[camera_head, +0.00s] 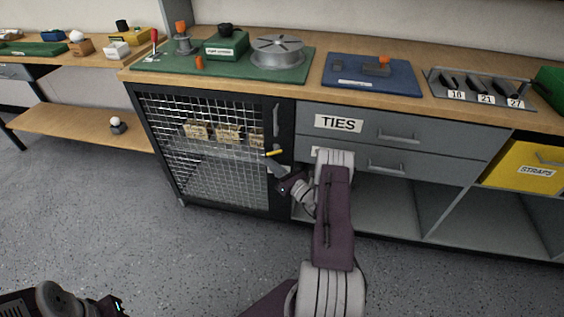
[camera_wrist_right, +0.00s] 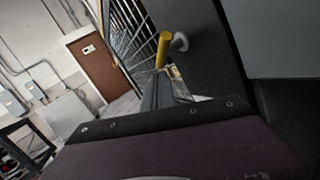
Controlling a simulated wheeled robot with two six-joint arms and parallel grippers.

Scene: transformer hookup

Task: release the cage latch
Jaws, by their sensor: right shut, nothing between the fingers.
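The cage (camera_head: 200,145) is a dark-framed cabinet with a wire mesh door, under the left part of the workbench. Its yellow latch lever (camera_head: 273,153) sits on the frame at the right side of the mesh and lies nearly level. In the right wrist view the yellow lever (camera_wrist_right: 163,50) rises just past my fingertips, with a round grey pivot beside it. My right gripper (camera_head: 278,172) is shut and empty, just below the latch; whether it touches the lever I cannot tell. My left arm (camera_head: 62,302) shows at the lower left; its finger state is unclear.
A dark vertical handle (camera_head: 276,119) stands above the latch. Labelled boxes (camera_head: 228,134) sit behind the mesh. Right of the cage are a TIES drawer (camera_head: 380,128), another drawer below and open shelves. The floor (camera_head: 130,220) before the cage is clear.

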